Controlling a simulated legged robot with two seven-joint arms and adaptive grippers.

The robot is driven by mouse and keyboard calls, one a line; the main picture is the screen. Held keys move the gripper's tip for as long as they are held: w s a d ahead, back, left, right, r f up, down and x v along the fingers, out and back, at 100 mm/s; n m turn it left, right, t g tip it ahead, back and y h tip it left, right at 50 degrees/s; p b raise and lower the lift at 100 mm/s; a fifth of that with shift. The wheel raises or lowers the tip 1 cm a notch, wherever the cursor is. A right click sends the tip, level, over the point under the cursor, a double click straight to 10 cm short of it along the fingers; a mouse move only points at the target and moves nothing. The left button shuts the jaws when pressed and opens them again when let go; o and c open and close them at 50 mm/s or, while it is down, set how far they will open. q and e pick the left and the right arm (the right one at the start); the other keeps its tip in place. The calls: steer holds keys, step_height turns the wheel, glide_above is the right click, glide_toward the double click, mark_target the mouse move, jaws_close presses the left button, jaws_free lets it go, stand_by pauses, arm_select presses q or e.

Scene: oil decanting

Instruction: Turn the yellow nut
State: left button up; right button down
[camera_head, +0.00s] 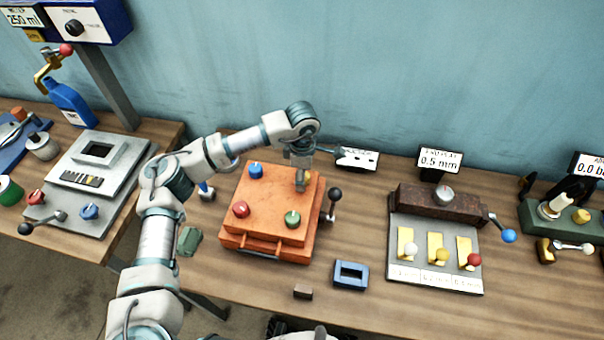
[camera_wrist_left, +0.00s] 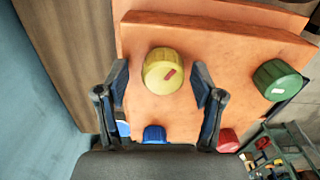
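The yellow nut (camera_wrist_left: 163,70) is a round knob with a red mark, on top of the orange box (camera_head: 262,222). In the head view the nut is hidden by my left gripper (camera_head: 301,183), which points down over the box's far right corner. In the left wrist view my left gripper (camera_wrist_left: 160,82) is open, its fingers on either side of the nut with a gap on each side. The box also carries a blue nut (camera_head: 256,170), a red nut (camera_head: 241,209) and a green nut (camera_head: 292,219). My right gripper is not in view.
A black-knobbed lever (camera_head: 333,202) stands at the box's right side. A blue frame (camera_head: 350,275) and a small brown block (camera_head: 303,291) lie in front. A switch panel (camera_head: 436,250) stands to the right. A small sign (camera_head: 357,159) stands behind the box.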

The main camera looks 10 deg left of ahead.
arm_select(q)
step_height(320, 180, up, 12)
stand_by(0.6)
steer(key=shift+f, duration=0.15)
stand_by(0.3)
